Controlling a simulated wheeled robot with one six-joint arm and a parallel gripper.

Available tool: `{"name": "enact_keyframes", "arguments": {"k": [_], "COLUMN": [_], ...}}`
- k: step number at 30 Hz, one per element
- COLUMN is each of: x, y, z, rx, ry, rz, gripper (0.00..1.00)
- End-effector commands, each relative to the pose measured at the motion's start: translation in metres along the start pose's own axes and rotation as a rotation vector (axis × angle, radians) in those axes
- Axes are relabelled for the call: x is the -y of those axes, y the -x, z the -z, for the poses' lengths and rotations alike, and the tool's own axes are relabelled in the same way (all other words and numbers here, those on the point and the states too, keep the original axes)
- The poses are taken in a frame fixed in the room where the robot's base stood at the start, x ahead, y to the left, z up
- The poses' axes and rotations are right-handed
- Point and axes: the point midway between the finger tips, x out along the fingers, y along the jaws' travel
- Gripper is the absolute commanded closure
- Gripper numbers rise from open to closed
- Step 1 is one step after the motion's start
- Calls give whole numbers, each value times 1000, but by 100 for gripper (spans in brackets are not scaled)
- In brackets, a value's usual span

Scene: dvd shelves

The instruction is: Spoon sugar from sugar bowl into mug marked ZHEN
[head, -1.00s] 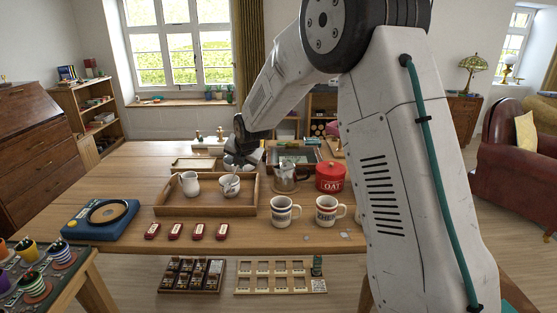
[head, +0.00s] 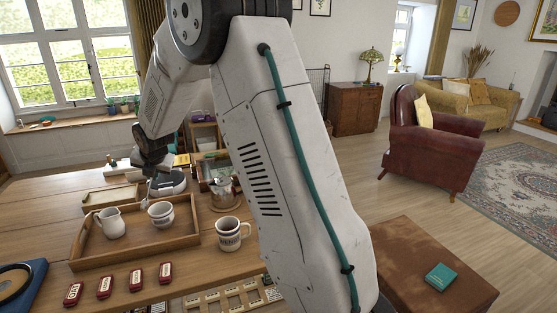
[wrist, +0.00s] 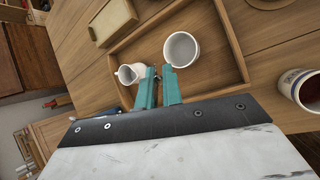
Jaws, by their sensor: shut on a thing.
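My gripper (head: 150,172) is raised above the back part of the wooden tray, behind the sugar bowl. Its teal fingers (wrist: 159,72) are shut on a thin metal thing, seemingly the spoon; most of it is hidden. The white sugar bowl (head: 160,214) stands upright in the tray; in the wrist view the bowl (wrist: 182,48) is open-topped, its contents unclear. A white mug with a dark band (head: 229,235) stands right of the tray; its lettering is too small to read. It also shows in the wrist view (wrist: 303,90). The second mug is hidden behind my arm.
A white jug (head: 111,223) stands left of the bowl in the tray (head: 185,243). A metal pot (head: 225,190) stands behind the mug. Several red blocks (head: 135,279) lie along the table front. My arm blocks the table's right side.

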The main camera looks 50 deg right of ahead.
Motion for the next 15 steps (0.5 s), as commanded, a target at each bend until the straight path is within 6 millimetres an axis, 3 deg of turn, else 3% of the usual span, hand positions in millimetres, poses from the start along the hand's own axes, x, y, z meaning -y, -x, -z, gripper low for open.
{"name": "enact_keyframes", "arguments": {"k": [1,6,15], "x": [27,114,275], "y": [8,34,99], "z": [-13,-45,-73], "rx": [16,63,147], "ry": [-24,-93,-237], "rz": [31,140,347], "gripper": [100,100,100]}}
